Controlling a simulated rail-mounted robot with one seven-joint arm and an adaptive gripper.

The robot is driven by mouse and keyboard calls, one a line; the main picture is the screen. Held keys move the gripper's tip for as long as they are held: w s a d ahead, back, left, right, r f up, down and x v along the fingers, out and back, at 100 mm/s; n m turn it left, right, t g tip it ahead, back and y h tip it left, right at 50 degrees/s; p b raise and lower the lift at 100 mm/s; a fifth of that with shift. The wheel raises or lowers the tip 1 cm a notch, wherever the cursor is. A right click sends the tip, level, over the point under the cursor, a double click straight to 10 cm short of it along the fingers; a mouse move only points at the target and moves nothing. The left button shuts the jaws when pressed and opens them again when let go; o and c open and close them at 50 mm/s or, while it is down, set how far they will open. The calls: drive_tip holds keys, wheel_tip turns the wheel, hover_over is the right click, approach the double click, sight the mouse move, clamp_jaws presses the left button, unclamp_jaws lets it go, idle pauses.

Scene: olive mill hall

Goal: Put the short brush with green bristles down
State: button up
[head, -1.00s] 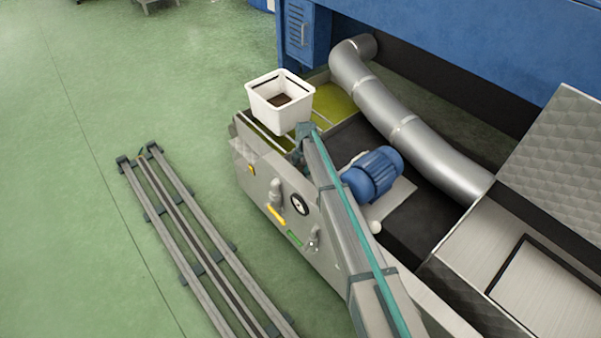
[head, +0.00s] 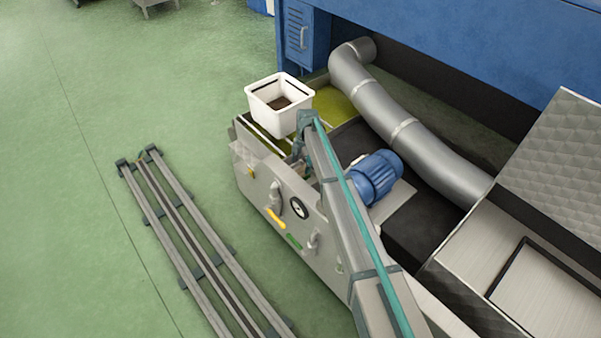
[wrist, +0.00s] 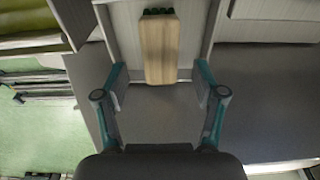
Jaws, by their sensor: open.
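The short brush shows in the wrist view as a pale wooden block (wrist: 159,50) with green bristles (wrist: 158,12) at its far end. It lies on or against a light grey surface between two pale upright edges. My gripper (wrist: 160,76) is open, with one teal-tipped finger on each side of the brush's near end in the picture. Gaps show between both fingers and the wood, so neither touches it. How far the brush is from the fingers in depth is hard to tell. In the head view the brush is not visible, and my arm hides most of the gripper.
A white bin (head: 279,104) with dark contents stands at the machine's far end by a yellow-green surface (head: 338,101). A blue motor (head: 373,177) and a silver duct (head: 400,130) lie right of my arm. Floor rails (head: 190,250) run at left; green floor (head: 90,90) is open.

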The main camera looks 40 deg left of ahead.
sight(303, 170)
drive_tip(key=r, duration=0.5)
drive_tip(key=shift+w+r, duration=0.1)
drive_tip(key=shift+w, duration=0.2)
